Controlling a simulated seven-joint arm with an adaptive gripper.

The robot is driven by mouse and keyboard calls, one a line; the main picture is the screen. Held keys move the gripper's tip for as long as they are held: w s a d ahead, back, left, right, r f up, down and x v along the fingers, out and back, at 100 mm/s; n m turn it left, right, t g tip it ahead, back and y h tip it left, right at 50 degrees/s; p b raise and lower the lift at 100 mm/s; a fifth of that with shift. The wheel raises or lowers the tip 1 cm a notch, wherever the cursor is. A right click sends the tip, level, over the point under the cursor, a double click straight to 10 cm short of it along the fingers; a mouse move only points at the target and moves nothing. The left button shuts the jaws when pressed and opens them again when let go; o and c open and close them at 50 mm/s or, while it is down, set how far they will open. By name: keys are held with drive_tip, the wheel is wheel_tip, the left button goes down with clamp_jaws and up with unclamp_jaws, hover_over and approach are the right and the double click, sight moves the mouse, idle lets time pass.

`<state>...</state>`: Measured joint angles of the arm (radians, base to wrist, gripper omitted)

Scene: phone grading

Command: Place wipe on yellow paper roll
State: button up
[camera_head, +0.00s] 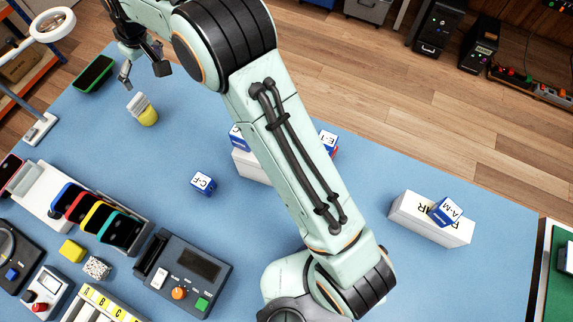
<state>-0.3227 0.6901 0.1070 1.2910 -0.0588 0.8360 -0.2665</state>
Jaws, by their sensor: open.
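A small yellow roll (149,117) stands on the blue table at the upper left. A pale, whitish folded piece (137,101), which looks like the wipe, rests on its upper end and leans a little to the left. The two touch. My gripper (143,76) is open and empty, just beyond them in the picture and apart from them. Its exact height above the table cannot be told.
A green-edged phone (95,73) lies left of my gripper. A rack of coloured phones (98,215), a yellow block (72,251), a speckled block (97,268) and a dark console (188,270) fill the lower left. A blue cube (203,183) stands mid-table. White boxes (418,220) stand further right.

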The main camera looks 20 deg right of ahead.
drive_tip(key=s+d+r+m+h, duration=0.1)
drive_tip(key=s+d+r+m, duration=0.1)
drive_tip(key=s+d+r, duration=0.6)
drive_tip(key=s+d+f+m+g, duration=0.1)
drive_tip(key=s+d, duration=0.3)
drive_tip(key=s, duration=0.5)
drive_tip(key=s+d+f+m+g, duration=0.1)
drive_tip(key=s+d, duration=0.3)
drive_tip(key=s, duration=0.5)
drive_tip(key=s+d+f+m+g, duration=0.1)
drive_tip(key=s+d+f+m, duration=0.1)
drive_tip(key=s, duration=0.7)
drive_tip(key=d+m, duration=0.1)
drive_tip(key=d, duration=0.1)
drive_tip(key=shift+s+d+h, duration=0.25)
drive_tip(key=shift+d+h, duration=0.1)
drive_tip(key=shift+h, duration=0.05)
